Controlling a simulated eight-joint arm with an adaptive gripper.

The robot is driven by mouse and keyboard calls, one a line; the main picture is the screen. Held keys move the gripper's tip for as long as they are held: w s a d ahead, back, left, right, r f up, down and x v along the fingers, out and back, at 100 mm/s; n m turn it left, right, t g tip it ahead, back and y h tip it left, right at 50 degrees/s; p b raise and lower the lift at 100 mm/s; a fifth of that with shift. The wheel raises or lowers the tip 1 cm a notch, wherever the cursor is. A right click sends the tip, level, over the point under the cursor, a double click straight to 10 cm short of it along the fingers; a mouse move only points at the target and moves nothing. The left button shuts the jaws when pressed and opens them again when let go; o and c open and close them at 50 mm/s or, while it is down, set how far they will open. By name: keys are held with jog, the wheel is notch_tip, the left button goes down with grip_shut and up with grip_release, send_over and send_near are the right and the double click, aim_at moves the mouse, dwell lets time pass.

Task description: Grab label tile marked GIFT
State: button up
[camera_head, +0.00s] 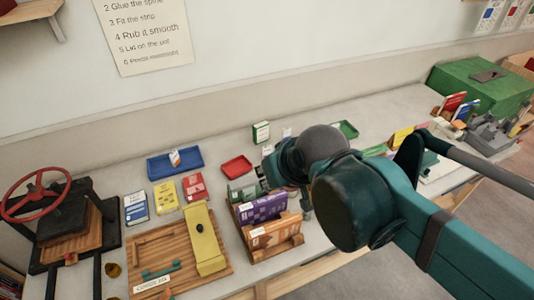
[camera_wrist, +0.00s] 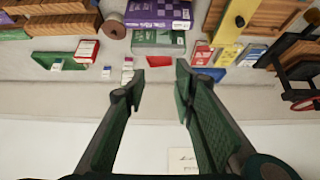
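Several small pale label tiles show in the wrist view, and their lettering is too small to read, so I cannot tell which is marked GIFT. One tile (camera_wrist: 107,71) lies left of my gripper (camera_wrist: 160,75), and others (camera_wrist: 127,68) stand close beside it. Another tile (camera_wrist: 56,66) is at the green tray (camera_wrist: 72,62). In the head view a tile (camera_head: 174,157) stands in the blue tray (camera_head: 158,168). My gripper is open with nothing between its fingers; in the head view my arm hides most of it.
A red tray (camera_head: 237,166) lies on the bench near a green-and-white box (camera_head: 261,132). Purple (camera_head: 262,207) and orange (camera_head: 268,232) books stand in wooden holders. A press with a red wheel (camera_head: 36,195) is at left. A green box (camera_head: 482,85) is at far right.

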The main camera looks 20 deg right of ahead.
jog(key=m+g+h, duration=0.5)
jog(key=m+g, duration=0.3)
jog(key=m, duration=1.1)
send_over(267, 151)
jog(key=w+a, duration=0.1)
jog(key=a, duration=0.1)
notch_tip(267, 151, down, 23)
jog(key=shift+r+b, duration=0.15)
jog(key=shift+b, duration=0.15)
jog(key=shift+a, duration=0.1)
jog(key=shift+x, duration=1.25)
